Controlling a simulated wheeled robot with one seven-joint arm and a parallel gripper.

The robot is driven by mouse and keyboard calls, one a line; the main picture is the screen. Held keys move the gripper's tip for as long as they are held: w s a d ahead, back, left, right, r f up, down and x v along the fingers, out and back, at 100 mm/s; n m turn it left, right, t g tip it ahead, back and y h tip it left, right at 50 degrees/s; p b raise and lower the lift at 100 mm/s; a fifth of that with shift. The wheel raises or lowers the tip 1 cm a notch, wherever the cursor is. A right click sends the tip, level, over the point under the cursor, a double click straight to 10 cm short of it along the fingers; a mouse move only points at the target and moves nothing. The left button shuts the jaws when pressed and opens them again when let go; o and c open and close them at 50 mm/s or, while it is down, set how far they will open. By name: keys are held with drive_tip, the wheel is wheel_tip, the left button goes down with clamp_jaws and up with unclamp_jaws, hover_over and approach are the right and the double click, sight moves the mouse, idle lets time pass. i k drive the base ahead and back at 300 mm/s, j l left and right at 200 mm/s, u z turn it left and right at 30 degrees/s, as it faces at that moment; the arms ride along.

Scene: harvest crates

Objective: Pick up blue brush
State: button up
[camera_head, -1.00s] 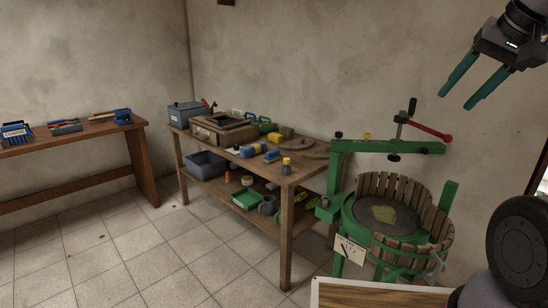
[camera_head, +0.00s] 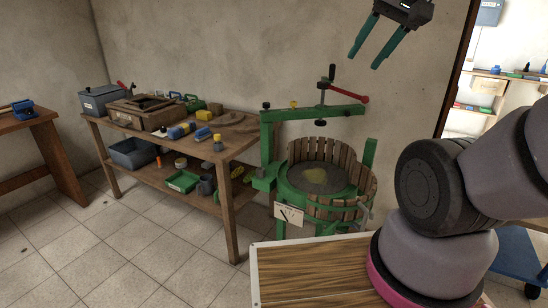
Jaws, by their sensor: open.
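A small blue object (camera_head: 202,133), perhaps the blue brush, lies on the wooden workbench (camera_head: 240,146) near its right end; it is too small to be sure. A blue and yellow item (camera_head: 180,130) lies just left of it. Another blue object (camera_head: 22,108) sits on the left table (camera_head: 38,119); I cannot tell what it is. My gripper (camera_head: 364,61) is open and empty, high at the top of the picture, fingers pointing down, far from the workbench things.
A green press (camera_head: 325,112) with a wooden slatted basket (camera_head: 345,210) stands right of the workbench. A grey bin (camera_head: 101,99) and a wooden crate (camera_head: 125,117) stand on the bench's left part. Tiled floor (camera_head: 130,250) is clear in front.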

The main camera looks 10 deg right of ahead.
sight(204, 132)
drive_tip(key=i+j, duration=0.15)
drive_tip(key=j, duration=0.2)
drive_tip(key=i+j, duration=0.15)
drive_tip(key=j, duration=0.15)
drive_tip(key=i+j, duration=0.15)
drive_tip(key=j, duration=0.2)
drive_tip(key=i+j, duration=0.15)
drive_tip(key=j, duration=0.2)
drive_tip(key=i+j, duration=0.3)
drive_tip(key=i, duration=0.2)
drive_tip(key=i+j, duration=0.3)
drive_tip(key=i, duration=0.15)
drive_tip(key=i+j, duration=0.3)
drive_tip(key=i, duration=0.2)
drive_tip(key=z, duration=0.05)
